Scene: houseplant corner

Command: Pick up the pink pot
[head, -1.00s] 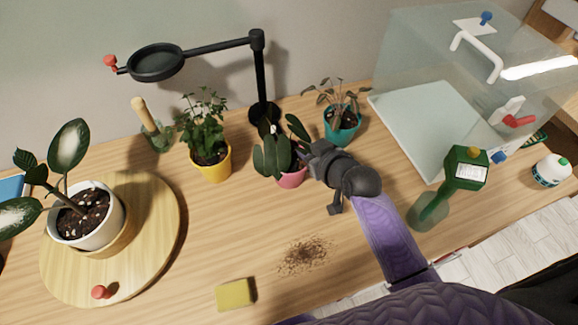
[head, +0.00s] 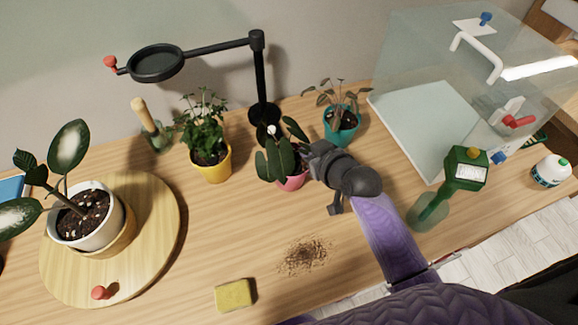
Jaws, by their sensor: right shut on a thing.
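The pink pot (head: 292,182) holds a plant with broad dark green leaves (head: 272,160). It stands at the middle of the wooden table, below the lamp post. My right gripper (head: 310,165) is at the pot's right side, shut on the pot. The leaves and the gripper hide the pot's rim and part of its wall. I cannot tell whether the pot's base touches the table. My left gripper is not in view.
A yellow pot (head: 213,168) stands to the left and a teal pot (head: 341,128) behind right. A magnifier lamp (head: 262,80) rises behind. A green spray bottle (head: 450,185) stands right. Spilled soil (head: 303,256) and a yellow sponge (head: 234,295) lie in front.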

